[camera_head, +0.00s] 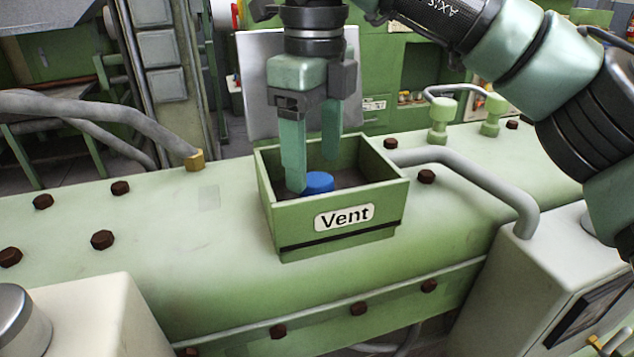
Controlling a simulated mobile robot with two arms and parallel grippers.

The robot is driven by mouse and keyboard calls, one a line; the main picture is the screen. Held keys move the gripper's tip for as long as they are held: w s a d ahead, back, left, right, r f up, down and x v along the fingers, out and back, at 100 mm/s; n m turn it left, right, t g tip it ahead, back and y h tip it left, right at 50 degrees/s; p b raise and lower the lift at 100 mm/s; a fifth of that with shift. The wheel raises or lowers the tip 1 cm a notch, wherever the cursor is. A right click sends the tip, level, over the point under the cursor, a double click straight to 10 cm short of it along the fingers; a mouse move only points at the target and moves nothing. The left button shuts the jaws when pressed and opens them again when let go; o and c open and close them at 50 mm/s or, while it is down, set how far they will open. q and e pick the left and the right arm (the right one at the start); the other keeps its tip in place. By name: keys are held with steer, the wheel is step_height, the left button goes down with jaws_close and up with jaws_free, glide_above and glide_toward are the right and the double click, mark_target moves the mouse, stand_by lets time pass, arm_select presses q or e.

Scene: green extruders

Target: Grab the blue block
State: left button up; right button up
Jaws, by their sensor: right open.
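The blue block (319,182) lies inside a green open box with a "Vent" label (345,217). Its lower part is hidden behind the box's front wall. My right gripper (314,175) points down into the box from above, with its green fingers spread apart. It is open and empty. The near left finger reaches down beside the block's left side, and the other finger is behind and above the block to the right. I cannot tell whether a finger touches the block. My left gripper is not in view.
The box stands on a long pale green machine housing (180,240) with several brown bolts. A grey pipe (480,175) runs right of the box, and another hose (100,105) lies at the left. Green knobs (440,118) stand at the back right. White cabinets are at the front corners.

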mark_target(316, 177)
steer(key=f, duration=0.1)
steer(key=f+p, duration=0.1)
steer(key=shift+w+d+f, duration=0.15)
steer(key=shift+w+f, duration=0.25)
steer(key=shift+f, duration=0.65)
steer(key=shift+c, duration=1.3)
steer(key=c, duration=1.2)
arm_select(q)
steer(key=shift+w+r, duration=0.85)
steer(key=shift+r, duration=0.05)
arm_select(e)
steer(key=shift+r, duration=0.1)
